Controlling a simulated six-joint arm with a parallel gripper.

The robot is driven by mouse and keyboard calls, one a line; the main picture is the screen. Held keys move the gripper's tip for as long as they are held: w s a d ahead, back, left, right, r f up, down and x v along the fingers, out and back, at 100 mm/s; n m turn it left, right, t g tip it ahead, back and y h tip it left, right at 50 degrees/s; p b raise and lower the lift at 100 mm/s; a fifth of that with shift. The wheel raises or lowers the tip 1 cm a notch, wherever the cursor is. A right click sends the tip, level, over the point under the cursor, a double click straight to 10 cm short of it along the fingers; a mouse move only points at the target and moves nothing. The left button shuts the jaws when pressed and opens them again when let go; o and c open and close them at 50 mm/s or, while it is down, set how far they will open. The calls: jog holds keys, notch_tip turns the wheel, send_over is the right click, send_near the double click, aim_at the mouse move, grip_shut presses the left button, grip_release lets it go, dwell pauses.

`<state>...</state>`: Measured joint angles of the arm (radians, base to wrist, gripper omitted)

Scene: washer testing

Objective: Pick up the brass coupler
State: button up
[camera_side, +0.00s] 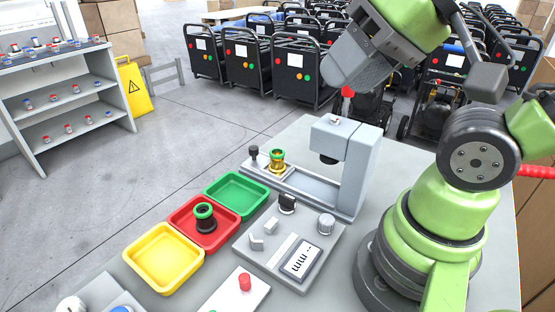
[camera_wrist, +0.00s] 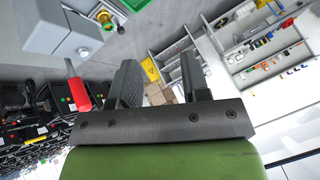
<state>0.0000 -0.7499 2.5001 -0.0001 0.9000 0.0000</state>
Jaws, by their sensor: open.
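The brass coupler (camera_side: 277,161), gold with a green ring on top, stands upright on the tester's slide, toward its left end. It also shows small at the top of the wrist view (camera_wrist: 108,22). My gripper (camera_wrist: 160,75) is open in the wrist view, its two dark fingers apart with nothing between them. In the side view my gripper is high above the table, up and to the right of the coupler and well apart from it.
The grey tester (camera_side: 345,140) with a red-tipped lever (camera_side: 347,91) stands right of the coupler. Green (camera_side: 262,205), red (camera_side: 181,218) and yellow (camera_side: 142,255) trays lie in front. The red one holds a black part with a green ring (camera_side: 205,220). A control panel (camera_side: 257,262) lies nearby.

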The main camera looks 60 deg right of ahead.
jog(key=o, duration=0.5)
